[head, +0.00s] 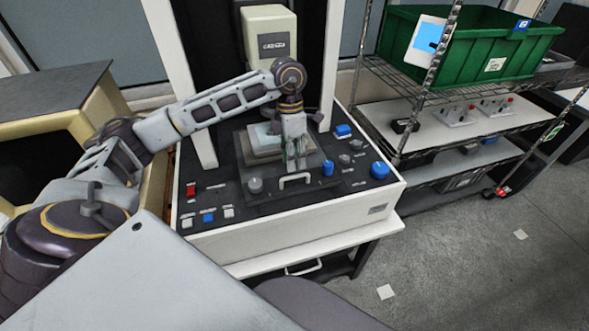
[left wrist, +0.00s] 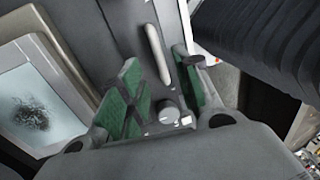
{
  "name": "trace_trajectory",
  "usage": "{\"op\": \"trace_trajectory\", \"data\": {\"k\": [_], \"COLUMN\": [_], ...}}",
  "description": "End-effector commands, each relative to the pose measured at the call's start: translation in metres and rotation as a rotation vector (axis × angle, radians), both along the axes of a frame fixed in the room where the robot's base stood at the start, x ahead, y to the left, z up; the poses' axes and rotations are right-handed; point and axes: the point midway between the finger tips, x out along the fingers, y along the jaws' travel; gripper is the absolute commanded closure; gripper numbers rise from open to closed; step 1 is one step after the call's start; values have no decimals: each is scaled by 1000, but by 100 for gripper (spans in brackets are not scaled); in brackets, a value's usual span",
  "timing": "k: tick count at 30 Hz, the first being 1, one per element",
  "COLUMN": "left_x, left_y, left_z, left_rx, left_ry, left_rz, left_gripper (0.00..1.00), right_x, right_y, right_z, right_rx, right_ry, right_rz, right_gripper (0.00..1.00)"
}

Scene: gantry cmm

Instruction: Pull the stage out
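The stage (head: 255,197) is a dark plate on the deck of the gantry machine, with a white bar handle (head: 295,180) at its front edge. My left gripper (head: 297,163) points down just behind and above the handle. In the left wrist view its two green-padded fingers (left wrist: 157,62) are spread apart, and the pale handle (left wrist: 156,50) shows beyond and between them. I cannot tell whether they touch it. A raised block with a pale glassy top (head: 262,136) sits on the stage, left of the gripper; the wrist view shows this top (left wrist: 35,105) with a dark speckled spot.
The machine's deck carries a grey knob (head: 255,186), a blue knob (head: 379,170), a blue cylinder (head: 328,168) and a red switch (head: 191,190). White gantry posts stand behind. A wire shelf with a green bin (head: 470,45) stands right. Floor in front right is clear.

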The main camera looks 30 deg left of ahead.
Motion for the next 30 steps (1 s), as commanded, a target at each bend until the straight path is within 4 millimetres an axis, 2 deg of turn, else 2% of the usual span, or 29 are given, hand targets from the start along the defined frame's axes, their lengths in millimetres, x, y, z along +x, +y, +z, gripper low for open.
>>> {"op": "trace_trajectory", "data": {"k": [10,23,26,30], "left_x": [-5,-6,-6,-6], "left_y": [-5,-6,-6,-6], "left_z": [-36,-44,-44,-44], "left_rx": [1,1,0,0], "left_ry": [2,-1,0,0], "left_rz": [0,0,0,0], "left_gripper": [67,67,76,94], "right_x": [-2,-3,-3,-3], "right_y": [10,9,7,4], "right_z": [4,5,5,5], "right_rx": [10,10,7,4], "right_ry": [3,3,4,3], "right_rz": [0,0,1,0], "right_gripper": [60,60,60,60]}}
